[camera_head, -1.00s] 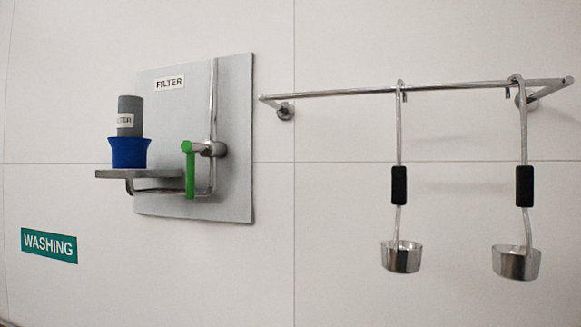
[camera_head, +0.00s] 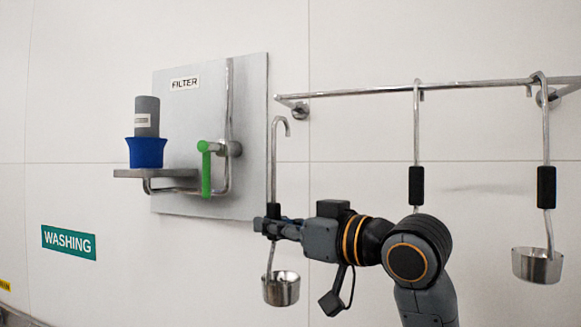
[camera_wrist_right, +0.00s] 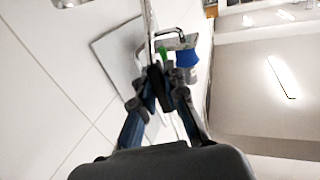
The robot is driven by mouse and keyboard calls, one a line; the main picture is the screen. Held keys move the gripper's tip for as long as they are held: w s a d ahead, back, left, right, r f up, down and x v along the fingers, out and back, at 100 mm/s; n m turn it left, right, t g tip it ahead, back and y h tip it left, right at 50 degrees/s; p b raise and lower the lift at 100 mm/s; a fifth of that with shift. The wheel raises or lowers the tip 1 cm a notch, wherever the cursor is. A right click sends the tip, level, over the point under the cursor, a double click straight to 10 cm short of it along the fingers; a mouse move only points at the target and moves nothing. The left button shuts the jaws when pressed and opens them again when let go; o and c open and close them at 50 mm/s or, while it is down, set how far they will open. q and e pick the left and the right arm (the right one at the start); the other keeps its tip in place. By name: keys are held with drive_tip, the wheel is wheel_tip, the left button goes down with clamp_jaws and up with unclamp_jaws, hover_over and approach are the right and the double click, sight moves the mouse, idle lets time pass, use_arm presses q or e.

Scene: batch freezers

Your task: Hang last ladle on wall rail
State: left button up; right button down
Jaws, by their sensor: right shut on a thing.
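My right gripper (camera_head: 272,224) is shut on the black grip of a metal ladle (camera_head: 273,165). The held ladle is upright, with its hook at the top and its cup below. Its hook is just left of the rail's left end and lower than the bar, apart from it in the picture. The wall rail (camera_head: 460,86) carries two hanging ladles, a middle one (camera_head: 416,140) and a right one (camera_head: 546,130). My arm hides the middle ladle's cup. In the right wrist view my gripper (camera_wrist_right: 158,90) closes around the dark grip. My left gripper is not in view.
Left of the rail, a grey filter panel (camera_head: 190,105) bears a green-handled valve (camera_head: 206,170) and a shelf with a blue and grey filter (camera_head: 146,150). A WASHING sign (camera_head: 69,243) is on the wall. The rail's left stretch is bare.

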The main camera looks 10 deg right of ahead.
drive_tip(key=s+d+r, duration=0.2)
drive_tip(key=s+r, duration=0.4)
drive_tip(key=r, duration=0.3)
drive_tip(key=w+d+f, duration=0.2)
drive_tip(key=w+d, duration=0.2)
drive_tip(key=w, duration=0.4)
drive_tip(key=shift+d+f, duration=0.2)
drive_tip(key=shift+f, duration=0.2)
idle(0.3)
